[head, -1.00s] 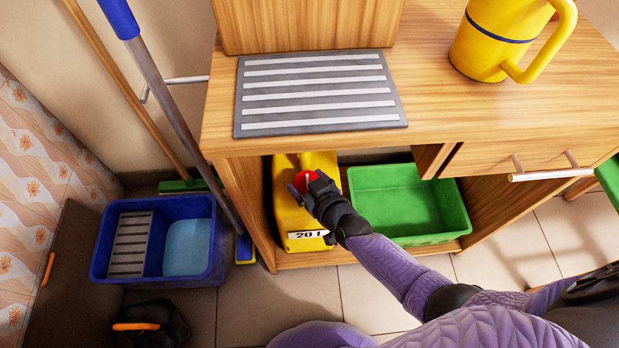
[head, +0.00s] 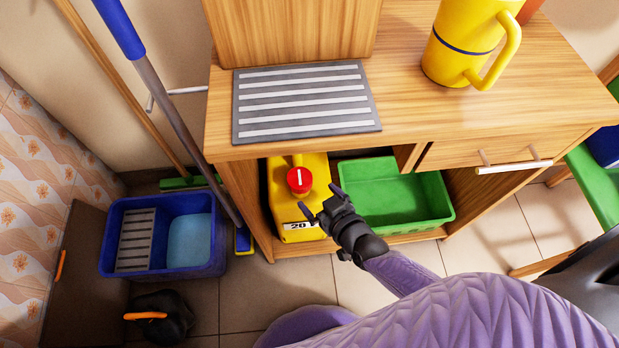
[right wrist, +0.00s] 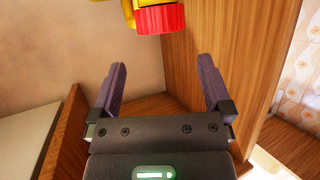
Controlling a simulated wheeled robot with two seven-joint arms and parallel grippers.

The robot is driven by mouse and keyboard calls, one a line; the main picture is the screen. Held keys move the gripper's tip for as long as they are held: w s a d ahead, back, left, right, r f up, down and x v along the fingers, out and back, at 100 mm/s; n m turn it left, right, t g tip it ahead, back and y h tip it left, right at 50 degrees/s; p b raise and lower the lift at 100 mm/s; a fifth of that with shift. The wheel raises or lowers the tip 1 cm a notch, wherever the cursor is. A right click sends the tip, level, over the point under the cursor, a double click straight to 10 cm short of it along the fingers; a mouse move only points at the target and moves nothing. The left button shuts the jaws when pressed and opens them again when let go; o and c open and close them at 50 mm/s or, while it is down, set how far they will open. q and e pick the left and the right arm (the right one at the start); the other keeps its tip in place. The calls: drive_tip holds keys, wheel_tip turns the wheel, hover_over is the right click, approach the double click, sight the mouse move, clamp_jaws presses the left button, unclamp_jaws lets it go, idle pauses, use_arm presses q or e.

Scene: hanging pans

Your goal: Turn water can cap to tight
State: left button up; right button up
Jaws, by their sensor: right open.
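The yellow water can (head: 284,212) stands upright on the low shelf under the wooden table. Its red cap (head: 299,180) sits on top at the front, with a white line running roughly vertically in the picture. My right gripper (head: 321,203) is open and empty, just to the lower right of the cap and apart from it. In the right wrist view, the red cap (right wrist: 160,18) is at the top edge, beyond the two spread fingers (right wrist: 162,78), with nothing between them. My left gripper is not in view.
A green bin (head: 395,203) stands right of the can on the shelf. The table edge overhangs above, with a drawer handle (head: 514,166) at right. A blue bucket (head: 112,268) and broom handles stand left.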

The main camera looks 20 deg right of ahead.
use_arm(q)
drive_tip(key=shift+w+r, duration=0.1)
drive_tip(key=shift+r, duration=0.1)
use_arm(e)
drive_tip(key=shift+s+d+r, duration=0.1)
drive_tip(key=shift+s, duration=0.4)
